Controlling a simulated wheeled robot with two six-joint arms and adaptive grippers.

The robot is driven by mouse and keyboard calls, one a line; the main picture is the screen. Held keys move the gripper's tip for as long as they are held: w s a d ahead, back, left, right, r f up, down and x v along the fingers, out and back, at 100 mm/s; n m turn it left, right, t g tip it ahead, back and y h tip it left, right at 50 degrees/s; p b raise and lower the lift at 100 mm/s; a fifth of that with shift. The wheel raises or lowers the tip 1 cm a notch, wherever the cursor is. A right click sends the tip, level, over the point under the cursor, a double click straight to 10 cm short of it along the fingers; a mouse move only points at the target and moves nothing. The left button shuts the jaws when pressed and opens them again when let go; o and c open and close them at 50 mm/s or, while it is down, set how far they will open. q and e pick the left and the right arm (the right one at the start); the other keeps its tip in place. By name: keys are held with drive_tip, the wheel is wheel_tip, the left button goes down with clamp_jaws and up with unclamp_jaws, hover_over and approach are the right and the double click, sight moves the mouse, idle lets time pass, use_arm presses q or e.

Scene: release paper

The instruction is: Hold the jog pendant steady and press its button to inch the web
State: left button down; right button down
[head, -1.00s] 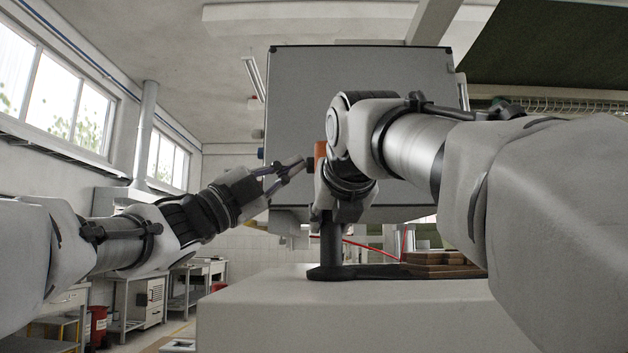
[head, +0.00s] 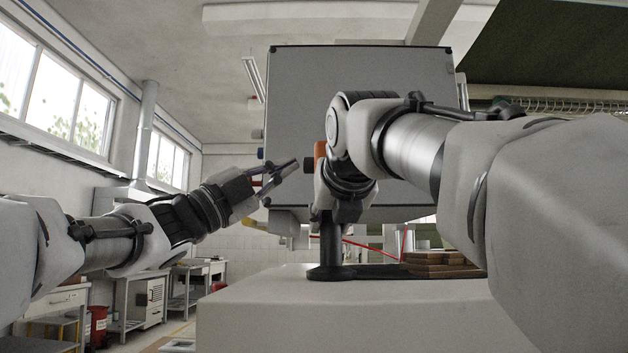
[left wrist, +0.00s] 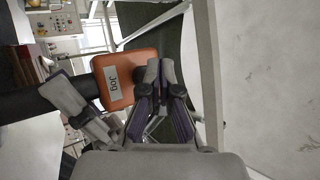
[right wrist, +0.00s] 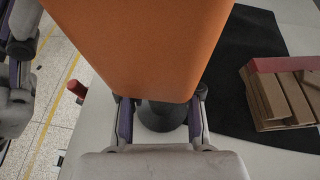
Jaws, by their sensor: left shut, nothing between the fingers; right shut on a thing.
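The orange jog pendant (head: 320,152) stands upright above the worktop, mostly hidden behind my right arm in the head view. Its face with a "Jog" label (left wrist: 114,84) shows in the left wrist view. A short dark stub (head: 308,165) projects from its left side. My right gripper (right wrist: 161,118) is shut on the pendant, its fingers on either side of the lower end; the pendant's body (right wrist: 140,45) fills the upper right wrist view. My left gripper (head: 295,164) is shut and empty, left of the stub with a small gap in the head view.
A dark post (head: 330,245) on a dark base stands under the pendant on the pale worktop (head: 340,310). Brown blocks (head: 437,262) are stacked to its right. A large grey cabinet (head: 290,90) rises behind. A red cylinder (right wrist: 77,89) shows left of the pendant.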

use_arm(q)
drive_tip(key=shift+a, duration=0.3)
drive_tip(key=a, duration=0.5)
idle(0.4)
idle(1.1)
use_arm(e)
drive_tip(key=c, duration=0.7)
unclamp_jaws()
drive_tip(key=shift+r, duration=0.1)
